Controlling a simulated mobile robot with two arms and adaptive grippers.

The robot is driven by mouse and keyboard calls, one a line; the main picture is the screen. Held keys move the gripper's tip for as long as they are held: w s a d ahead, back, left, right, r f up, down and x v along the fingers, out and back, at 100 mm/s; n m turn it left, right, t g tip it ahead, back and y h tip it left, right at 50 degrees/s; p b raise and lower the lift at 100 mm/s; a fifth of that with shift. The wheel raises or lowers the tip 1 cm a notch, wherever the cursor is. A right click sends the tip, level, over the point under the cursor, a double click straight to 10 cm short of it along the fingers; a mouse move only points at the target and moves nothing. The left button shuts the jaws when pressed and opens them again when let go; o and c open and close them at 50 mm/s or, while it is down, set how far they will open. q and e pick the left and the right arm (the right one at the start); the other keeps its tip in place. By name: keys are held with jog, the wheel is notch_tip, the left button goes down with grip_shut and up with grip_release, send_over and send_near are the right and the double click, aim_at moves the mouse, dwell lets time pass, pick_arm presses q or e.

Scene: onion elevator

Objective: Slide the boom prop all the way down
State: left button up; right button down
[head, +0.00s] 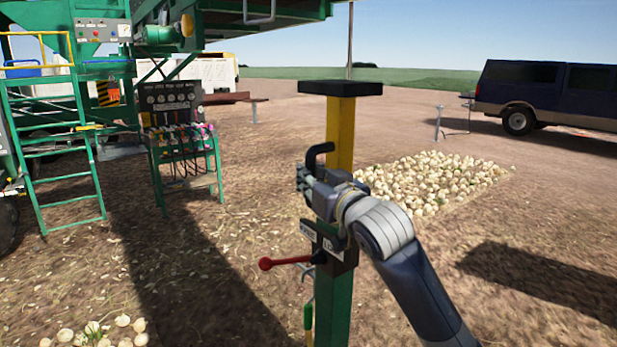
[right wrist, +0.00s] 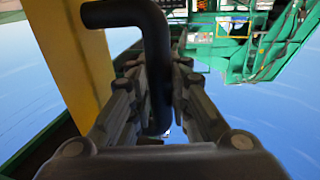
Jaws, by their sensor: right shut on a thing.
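The boom prop stands upright in the middle of the head view. Its yellow inner post (head: 341,130) carries a flat black top pad (head: 340,88) and comes out of a green outer post (head: 336,300). A bent black handle (head: 318,151) sticks out beside the yellow part. My right gripper (head: 312,180) is shut on this handle, which also shows between the fingers in the right wrist view (right wrist: 156,75). A red-knobbed lever (head: 284,261) points left from the black collar on the green post. My left gripper is in neither view.
A green machine with a ladder (head: 65,160) and a control stand (head: 185,150) is at the left. A pile of onions (head: 435,182) lies on the ground behind the post, and a dark vehicle (head: 550,95) is parked at the right. The ground around the post is mostly open.

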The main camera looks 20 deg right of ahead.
jog(key=c, duration=1.6)
grip_release()
jog(key=shift+f, duration=0.5)
jog(key=shift+o, duration=0.6)
jog(key=shift+s+r, duration=0.15)
jog(key=shift+r, duration=0.1)
jog(key=s+d, duration=0.2)
jog(key=s, duration=1)
